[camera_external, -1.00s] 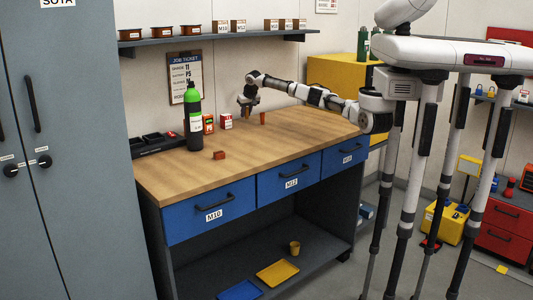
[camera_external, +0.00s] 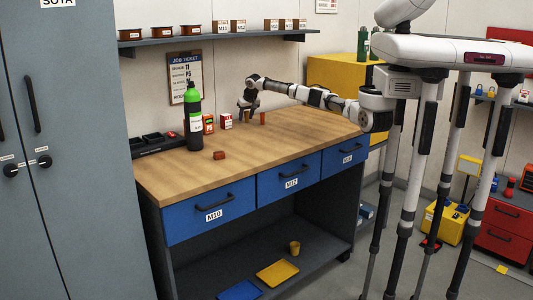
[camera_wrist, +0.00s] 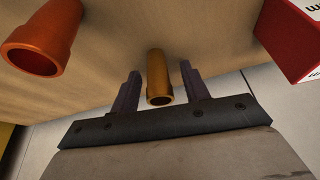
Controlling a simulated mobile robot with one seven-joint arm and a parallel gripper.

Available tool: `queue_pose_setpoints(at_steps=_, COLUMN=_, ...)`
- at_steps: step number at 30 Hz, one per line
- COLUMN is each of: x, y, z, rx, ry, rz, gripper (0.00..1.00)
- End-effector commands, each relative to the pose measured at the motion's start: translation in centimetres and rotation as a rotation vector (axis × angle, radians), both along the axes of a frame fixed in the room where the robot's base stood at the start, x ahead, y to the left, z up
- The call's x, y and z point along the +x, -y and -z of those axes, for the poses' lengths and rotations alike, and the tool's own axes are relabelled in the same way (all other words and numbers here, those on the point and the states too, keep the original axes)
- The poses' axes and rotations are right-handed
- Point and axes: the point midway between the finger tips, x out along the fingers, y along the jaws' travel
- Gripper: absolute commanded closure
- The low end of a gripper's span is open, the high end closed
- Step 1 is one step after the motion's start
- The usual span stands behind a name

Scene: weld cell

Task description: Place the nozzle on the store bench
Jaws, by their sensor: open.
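A brass-coloured nozzle (camera_wrist: 157,80) stands between the fingers of my gripper (camera_wrist: 160,88) in the wrist view, with a gap visible on each side. My gripper is open and not closed on it. In the external view my gripper (camera_external: 247,106) is low over the back of the wooden bench top (camera_external: 290,140), and the nozzle is small and partly hidden beneath it. A second, orange-copper nozzle (camera_wrist: 40,42) stands to the left in the wrist view; in the external view it shows just right of my gripper (camera_external: 263,118). I cannot tell which bench is the store bench.
A red-and-white box (camera_external: 226,121) is close to my gripper; its corner also shows at the wrist view's upper right. The bench's front right is clear.

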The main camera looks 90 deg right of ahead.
Motion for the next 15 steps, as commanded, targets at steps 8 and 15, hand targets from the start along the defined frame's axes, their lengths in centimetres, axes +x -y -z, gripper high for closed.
queue_pose_setpoints(at_steps=8, x=-1.0, y=-1.3, z=-4.0, rx=-0.001, ry=0.004, rz=-0.001, gripper=0.54)
queue_pose_setpoints(at_steps=15, x=-2.1, y=-2.9, z=-8.7, rx=-0.003, ry=0.001, rz=-0.001, gripper=0.54)
